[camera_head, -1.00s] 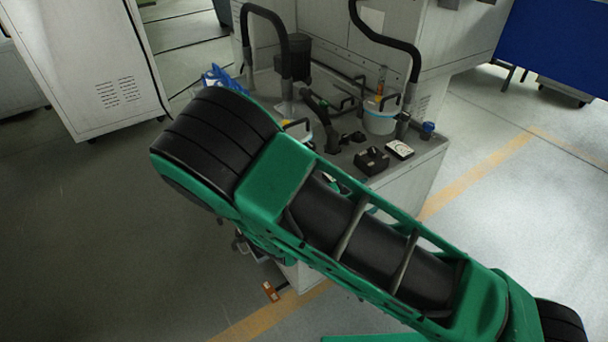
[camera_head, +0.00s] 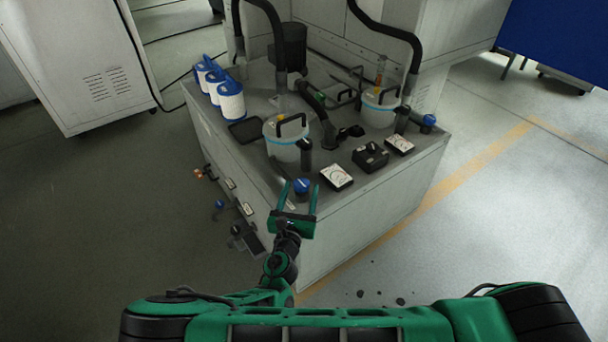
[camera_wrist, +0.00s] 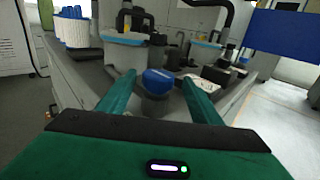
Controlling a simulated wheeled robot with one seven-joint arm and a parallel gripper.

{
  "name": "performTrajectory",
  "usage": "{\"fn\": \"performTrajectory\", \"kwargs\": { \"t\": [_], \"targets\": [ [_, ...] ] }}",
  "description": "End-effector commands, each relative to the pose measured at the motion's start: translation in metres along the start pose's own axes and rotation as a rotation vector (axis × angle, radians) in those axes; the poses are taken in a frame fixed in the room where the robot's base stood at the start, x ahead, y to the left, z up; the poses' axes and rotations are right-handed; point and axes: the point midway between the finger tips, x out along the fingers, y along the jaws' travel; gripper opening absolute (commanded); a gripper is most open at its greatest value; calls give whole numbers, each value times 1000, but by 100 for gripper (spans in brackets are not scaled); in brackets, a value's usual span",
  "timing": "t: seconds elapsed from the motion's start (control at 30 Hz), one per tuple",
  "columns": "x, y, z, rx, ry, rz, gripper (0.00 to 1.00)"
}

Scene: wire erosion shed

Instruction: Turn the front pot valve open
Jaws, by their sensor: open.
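The front pot valve has a blue knob (camera_head: 302,186) on the near corner of the bench top, in front of the front pot (camera_head: 284,140), a clear vessel with a black handle. My gripper (camera_head: 298,190) is open, its two green fingers pointing toward the blue knob from the near side. In the wrist view the blue knob (camera_wrist: 158,81) sits between and just ahead of the fingertips (camera_wrist: 158,78). I cannot tell whether the fingers touch it. A second blue knob (camera_head: 429,120) is by the rear pot (camera_head: 379,108).
White-and-blue filter cartridges (camera_head: 231,101) stand at the bench's left. A gauge (camera_head: 336,177), a black box (camera_head: 370,156) and another gauge (camera_head: 400,145) line the right edge. Black hoses arch above the pots. Small fittings (camera_head: 220,205) stick out of the bench's left side. Floor is open on the right.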

Motion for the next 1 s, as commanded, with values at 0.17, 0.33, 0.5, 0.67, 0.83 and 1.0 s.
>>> {"fn": "performTrajectory", "kwargs": {
  "t": [0.17, 0.33, 0.5, 0.67, 0.83, 1.0],
  "targets": [
    [31, 3, 0, 1, 0, 2, 59],
    [54, 4, 0, 1, -1, 4, 59],
    [67, 4, 0, 1, 0, 5, 59],
    [70, 4, 0, 1, 0, 6, 59],
    [70, 4, 0, 1, 0, 6, 59],
    [70, 4, 0, 1, 0, 6, 21]
  ]
}}
